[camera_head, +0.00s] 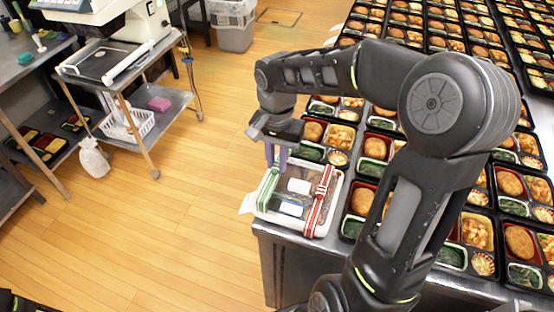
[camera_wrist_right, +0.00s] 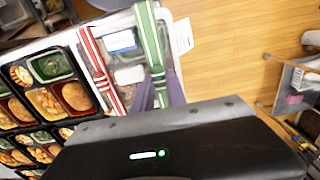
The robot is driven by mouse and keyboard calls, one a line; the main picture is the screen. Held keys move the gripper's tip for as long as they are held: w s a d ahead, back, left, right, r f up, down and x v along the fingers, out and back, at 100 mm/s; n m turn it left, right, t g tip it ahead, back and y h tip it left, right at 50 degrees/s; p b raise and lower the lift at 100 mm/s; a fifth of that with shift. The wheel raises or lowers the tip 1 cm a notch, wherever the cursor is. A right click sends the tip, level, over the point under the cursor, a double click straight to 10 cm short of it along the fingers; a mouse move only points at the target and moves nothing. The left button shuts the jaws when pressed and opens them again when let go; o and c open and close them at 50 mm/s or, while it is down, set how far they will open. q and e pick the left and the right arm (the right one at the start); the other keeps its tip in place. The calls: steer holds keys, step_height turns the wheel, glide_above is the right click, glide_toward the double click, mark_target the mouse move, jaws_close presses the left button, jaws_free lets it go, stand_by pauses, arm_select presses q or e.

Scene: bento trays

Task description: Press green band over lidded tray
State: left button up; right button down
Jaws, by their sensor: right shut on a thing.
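The lidded tray (camera_head: 298,187) is white with a clear lid and sits at the left front corner of the steel table. It also shows in the right wrist view (camera_wrist_right: 128,75). The green band (camera_head: 267,186), green and white striped, lies across the tray's left side. In the right wrist view the green band (camera_wrist_right: 150,38) runs down to my fingers. My right gripper (camera_head: 276,158) points down at the far end of this band and is shut on it. The fingertips (camera_wrist_right: 158,88) partly hide the band's end. My left gripper is not clearly in view.
A red and white striped band (camera_head: 319,200) crosses the tray's right side. Filled bento trays (camera_head: 358,198) crowd the table to the right. A paper slip (camera_head: 246,203) sticks out at the tray's left. Open wooden floor (camera_head: 185,235) lies left of the table.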

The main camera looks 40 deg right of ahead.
steer(key=shift+f, duration=0.15)
steer(key=shift+f+b, duration=0.3)
steer(key=shift+b, duration=0.15)
steer(key=shift+f, duration=0.1)
stand_by(0.6)
steer(key=shift+f+b, duration=1.3)
steer(key=shift+f, duration=0.1)
steer(key=shift+f, duration=0.15)
stand_by(0.3)
steer(key=c, duration=0.7)
jaws_free()
